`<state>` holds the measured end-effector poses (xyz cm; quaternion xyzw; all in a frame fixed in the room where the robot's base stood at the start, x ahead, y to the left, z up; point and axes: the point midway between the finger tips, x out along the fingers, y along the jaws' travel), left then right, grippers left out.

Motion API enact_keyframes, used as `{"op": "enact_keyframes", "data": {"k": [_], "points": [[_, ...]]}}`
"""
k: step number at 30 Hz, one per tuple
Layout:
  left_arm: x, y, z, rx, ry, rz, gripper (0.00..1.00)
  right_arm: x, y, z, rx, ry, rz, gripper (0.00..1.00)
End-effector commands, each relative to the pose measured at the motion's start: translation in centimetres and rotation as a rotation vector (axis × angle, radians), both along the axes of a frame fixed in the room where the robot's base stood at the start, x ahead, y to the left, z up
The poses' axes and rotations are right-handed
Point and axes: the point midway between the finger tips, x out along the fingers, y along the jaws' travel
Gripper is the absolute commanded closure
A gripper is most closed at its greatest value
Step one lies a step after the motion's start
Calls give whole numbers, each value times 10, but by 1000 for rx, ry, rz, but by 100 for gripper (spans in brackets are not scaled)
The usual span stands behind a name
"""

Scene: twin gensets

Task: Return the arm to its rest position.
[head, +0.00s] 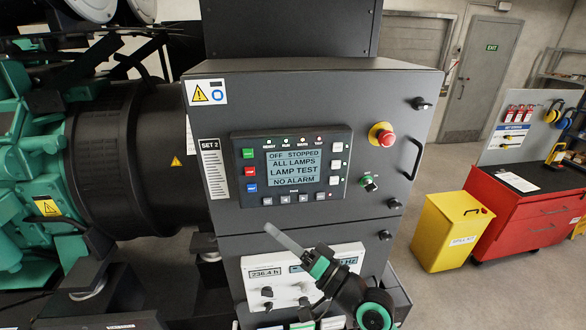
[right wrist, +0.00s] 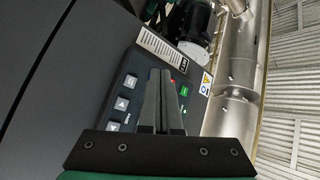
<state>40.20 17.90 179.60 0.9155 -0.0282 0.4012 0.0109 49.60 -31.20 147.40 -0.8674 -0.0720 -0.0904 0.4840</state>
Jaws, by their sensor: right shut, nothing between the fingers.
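My right gripper (head: 270,230) is shut and empty. In the head view its grey fingers point up and left, just below the control panel (head: 240,172) of the dark SET 2 cabinet. The arm behind it reaches in from the bottom right and partly covers the white lower meter panel (head: 256,298). In the right wrist view the closed fingers (right wrist: 160,73) stand side by side, with the panel's keys (right wrist: 122,103) behind them. I cannot tell the exact gap between fingertips and panel. The display (head: 293,167) reads OFF STOPPED, ALL LAMPS, LAMP TEST, NO ALARM. My left gripper does not show.
The green and black genset (head: 115,160) is at left. A yellow bin (head: 450,235) and red tool cart (head: 525,215) stand right; floor between is clear.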

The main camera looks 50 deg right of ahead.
Motion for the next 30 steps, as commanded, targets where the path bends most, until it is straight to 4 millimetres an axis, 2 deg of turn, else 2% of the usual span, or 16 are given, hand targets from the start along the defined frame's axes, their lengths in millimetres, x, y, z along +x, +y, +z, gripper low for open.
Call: {"op": "enact_keyframes", "data": {"k": [13,15,17,20,23,24,26,27,30], "points": [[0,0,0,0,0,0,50,0,0,0,0,0,1,100],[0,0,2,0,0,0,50,2,7,4,-1,-3,15,100],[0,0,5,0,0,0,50,6,19,16,-9,-20,41,100],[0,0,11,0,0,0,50,13,53,61,-38,-97,107,100],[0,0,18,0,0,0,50,10,96,135,-120,-228,153,100],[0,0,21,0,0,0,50,4,113,167,-172,-290,155,100],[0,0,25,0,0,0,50,-9,136,215,-262,-384,136,100],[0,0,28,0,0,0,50,-21,149,246,-327,-448,105,100],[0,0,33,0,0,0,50,-57,168,314,-491,-594,-31,100]]}}
